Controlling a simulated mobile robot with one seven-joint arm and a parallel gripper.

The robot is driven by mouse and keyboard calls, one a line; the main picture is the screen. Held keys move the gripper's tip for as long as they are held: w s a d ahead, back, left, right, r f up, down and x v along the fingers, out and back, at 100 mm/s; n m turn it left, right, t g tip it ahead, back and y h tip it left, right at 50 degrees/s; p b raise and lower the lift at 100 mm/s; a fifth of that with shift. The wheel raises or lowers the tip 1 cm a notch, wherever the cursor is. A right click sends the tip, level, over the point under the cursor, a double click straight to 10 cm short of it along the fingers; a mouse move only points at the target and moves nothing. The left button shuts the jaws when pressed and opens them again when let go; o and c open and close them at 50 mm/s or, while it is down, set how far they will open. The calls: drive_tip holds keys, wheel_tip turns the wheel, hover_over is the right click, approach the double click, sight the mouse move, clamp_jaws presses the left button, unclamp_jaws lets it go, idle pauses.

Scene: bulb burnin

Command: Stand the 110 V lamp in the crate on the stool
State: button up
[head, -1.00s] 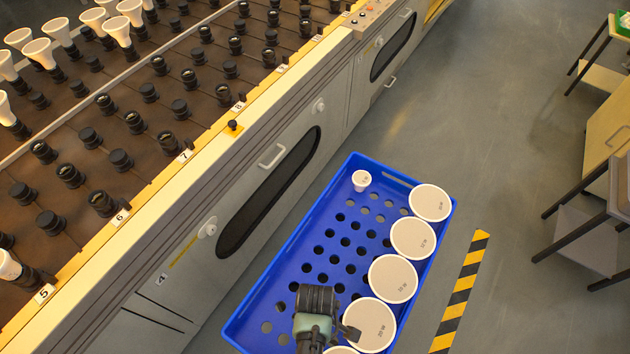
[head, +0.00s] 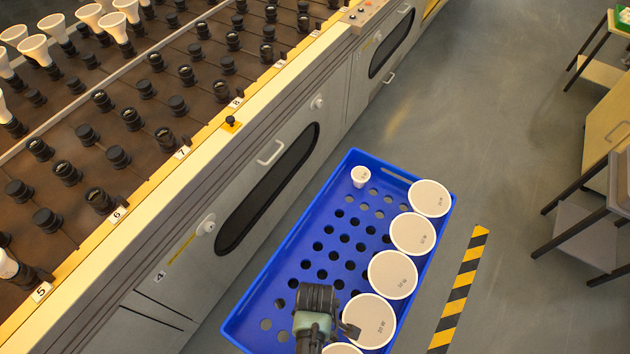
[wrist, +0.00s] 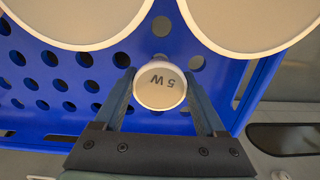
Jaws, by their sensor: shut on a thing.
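A blue perforated crate (head: 283,237) holds a row of large round white lamp faces along its right side, several marked in W, such as one reading 20 W (head: 369,321). A small white lamp (head: 360,176) stands upright in its far left corner. My gripper (head: 345,331) is low over the crate's near end. I cannot make out that lamp in the head view. No 110 V marking is readable.
A long grey bench (head: 290,130) with rows of black sockets and numbered labels runs along the left. Some sockets hold white lamps (head: 115,27). A yellow-black floor strip (head: 460,290) lies right of the crate. The crate's middle is bare. Tables stand far right.

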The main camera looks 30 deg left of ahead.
drive_tip(key=shift+f+b, duration=1)
drive_tip(key=shift+f, duration=0.35)
drive_tip(key=o, duration=1.3)
wheel_tip(320, 180, up, 13)
drive_tip(key=p, duration=0.3)
drive_tip(key=shift+p, duration=0.4)
